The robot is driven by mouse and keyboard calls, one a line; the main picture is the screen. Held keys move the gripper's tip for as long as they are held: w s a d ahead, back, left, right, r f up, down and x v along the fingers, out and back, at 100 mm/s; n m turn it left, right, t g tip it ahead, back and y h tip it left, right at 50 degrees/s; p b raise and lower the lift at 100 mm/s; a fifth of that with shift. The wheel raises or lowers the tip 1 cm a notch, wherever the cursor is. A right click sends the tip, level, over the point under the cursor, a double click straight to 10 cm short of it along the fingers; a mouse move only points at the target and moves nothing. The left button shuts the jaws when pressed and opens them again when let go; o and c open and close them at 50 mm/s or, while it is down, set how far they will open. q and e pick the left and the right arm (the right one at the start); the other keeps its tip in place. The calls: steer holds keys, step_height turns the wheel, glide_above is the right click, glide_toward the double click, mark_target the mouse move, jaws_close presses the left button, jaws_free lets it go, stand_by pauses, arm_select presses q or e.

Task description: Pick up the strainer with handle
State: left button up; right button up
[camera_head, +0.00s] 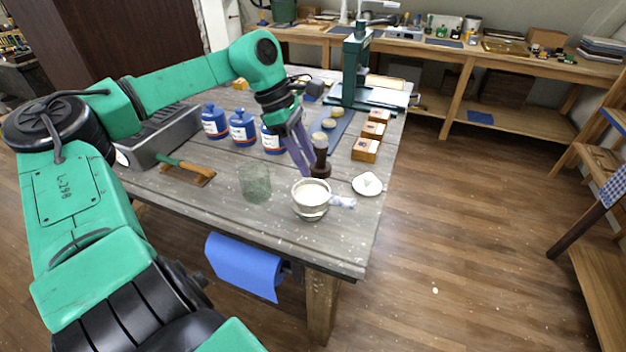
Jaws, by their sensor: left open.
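The strainer (311,190) is round with a pale inside, and it sits on or in a metal bowl (312,212) near the front right of the wooden table. Its short pale handle (343,202) points right. My left gripper (307,168) reaches in from the upper left with purple fingers pointing down. It is open, above and behind the strainer and apart from it. A dark brown turned wooden tool (320,158) stands close beside the fingertips; I cannot tell if they touch. My right gripper is not in view.
A glass jar (255,182) stands left of the strainer, and a white dish (367,184) with powder lies to its right. Several blue bottles (243,128), a trowel (186,168), wooden boxes (365,150) and a green press (355,70) surround it. The table's front edge is close.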

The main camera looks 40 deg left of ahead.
mark_target(316, 180)
arm_select(q)
steer(key=p+x, duration=0.1)
steer(key=x, duration=0.4)
steer(key=shift+a+f+p, duration=0.15)
steer(key=shift+f+p, duration=0.1)
steer(key=shift+p, duration=0.05)
steer(key=shift+w+f, duration=0.1)
steer(key=shift+f, duration=0.05)
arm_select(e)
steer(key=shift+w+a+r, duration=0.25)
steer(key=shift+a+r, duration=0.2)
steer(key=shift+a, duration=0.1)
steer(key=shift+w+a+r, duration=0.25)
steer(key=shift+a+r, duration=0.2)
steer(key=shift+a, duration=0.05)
arm_select(q)
jaws_close()
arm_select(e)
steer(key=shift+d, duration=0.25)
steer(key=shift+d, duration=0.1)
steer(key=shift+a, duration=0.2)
